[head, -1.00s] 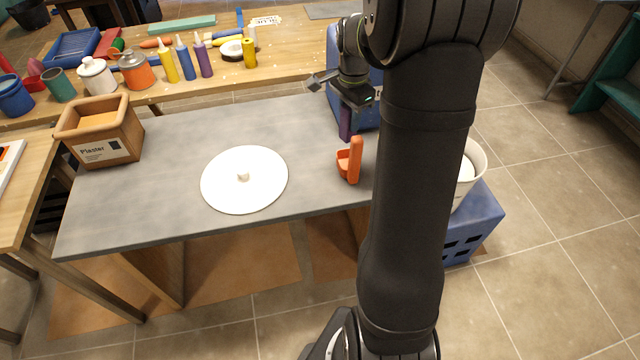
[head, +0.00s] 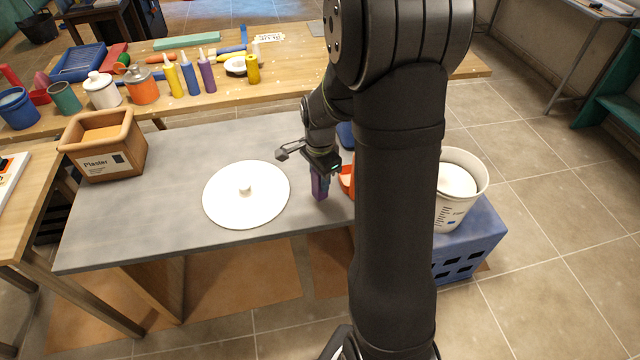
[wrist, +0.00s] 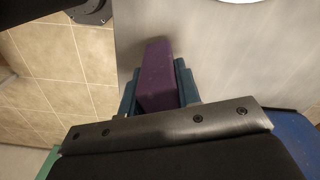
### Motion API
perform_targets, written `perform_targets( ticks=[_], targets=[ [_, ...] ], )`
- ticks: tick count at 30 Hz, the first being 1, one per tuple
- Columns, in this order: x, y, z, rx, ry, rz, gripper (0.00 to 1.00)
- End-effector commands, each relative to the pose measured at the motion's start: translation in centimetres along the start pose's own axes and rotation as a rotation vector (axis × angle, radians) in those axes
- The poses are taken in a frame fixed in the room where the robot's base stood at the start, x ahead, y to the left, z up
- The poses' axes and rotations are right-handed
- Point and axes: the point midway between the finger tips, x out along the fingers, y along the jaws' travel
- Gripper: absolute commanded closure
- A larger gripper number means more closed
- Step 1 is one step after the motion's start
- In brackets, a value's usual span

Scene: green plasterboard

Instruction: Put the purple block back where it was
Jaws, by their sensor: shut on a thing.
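The purple block (head: 320,187) is upright in my gripper (head: 320,172), over the grey table (head: 160,215) to the right of the white disc. In the wrist view the purple block (wrist: 158,78) sits between the two dark fingers of my gripper (wrist: 160,88), which is shut on it. I cannot tell whether its lower end touches the table. The white round disc (head: 245,208) with a small knob at its middle lies left of the block. An orange holder (head: 346,180) stands just right of the block, partly hidden by my arm.
A wooden plaster box (head: 103,148) stands at the table's left end. A white bucket (head: 452,200) on a blue crate (head: 468,243) is at the right. Bottles and jars stand on the wooden bench (head: 280,85) behind. The table between box and disc is clear.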

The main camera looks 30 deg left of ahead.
Motion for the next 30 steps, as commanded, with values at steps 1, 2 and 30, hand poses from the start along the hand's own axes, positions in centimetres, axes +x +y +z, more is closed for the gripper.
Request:
perform_targets(
  ticks=[1, 2, 30],
  targets=[
    [0.9, 0.1, 0.0, 0.000, -0.002, 0.005, 0.92],
    [1.4, 0.1, 0.0, 0.000, -0.002, 0.004, 0.92],
    [2.5, 0.0, 0.0, 0.000, 0.000, 0.000, 0.48]
  ],
)
